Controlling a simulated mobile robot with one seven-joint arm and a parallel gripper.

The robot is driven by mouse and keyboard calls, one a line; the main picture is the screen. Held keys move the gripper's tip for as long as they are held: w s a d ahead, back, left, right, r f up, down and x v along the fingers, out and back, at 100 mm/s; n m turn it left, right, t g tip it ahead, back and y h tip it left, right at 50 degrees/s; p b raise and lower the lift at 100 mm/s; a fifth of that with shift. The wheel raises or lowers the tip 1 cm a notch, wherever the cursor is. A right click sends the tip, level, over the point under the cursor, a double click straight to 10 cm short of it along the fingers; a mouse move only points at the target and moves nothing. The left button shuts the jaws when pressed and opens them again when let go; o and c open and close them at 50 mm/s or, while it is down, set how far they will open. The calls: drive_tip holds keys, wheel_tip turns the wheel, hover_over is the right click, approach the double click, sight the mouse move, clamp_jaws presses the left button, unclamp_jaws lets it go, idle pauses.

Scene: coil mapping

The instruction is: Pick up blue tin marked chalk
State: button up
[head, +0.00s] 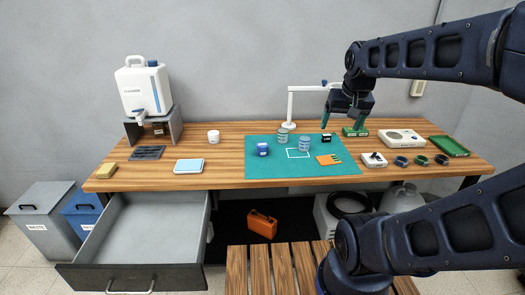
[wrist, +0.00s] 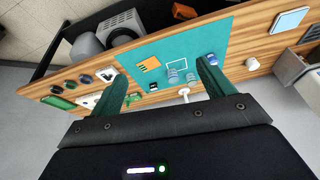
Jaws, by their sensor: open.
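A small blue tin (head: 262,149) with a pale marking stands on the left part of the teal mat (head: 265,168); the marking is too small to read. In the wrist view the blue tin (wrist: 212,59) shows right beside the tip of the right-hand finger. My gripper (head: 343,122) has green fingers and is open and empty. In the head view it hangs above the back right of the mat, well to the right of the tin and apart from it. In the wrist view the gripper (wrist: 161,72) has its fingers wide apart.
Two grey striped tins (head: 305,143) stand right of the blue tin, near a white outlined square. A black box (head: 326,139), an orange piece (head: 329,159) and a white lamp-like stand (head: 290,112) are close by. An open drawer (head: 145,230) juts out at front left.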

drive_tip(key=w+a+m+g, duration=0.1)
drive_tip(key=w+a+m, duration=0.25)
drive_tip(key=w, duration=0.95)
drive_tip(key=m+g, duration=0.3)
drive_tip(key=m, duration=0.7)
hover_over(262, 144)
wheel_tip(262, 144, down, 23)
drive_tip(key=shift+a+f, duration=0.15)
wheel_tip(262, 144, down, 6)
drive_tip(key=shift+r, duration=0.1)
drive_tip(key=shift+s+f, duration=0.2)
drive_tip(key=shift+f, duration=2.4)
drive_tip(key=shift+c, duration=0.4)
drive_tip(key=c, duration=1)
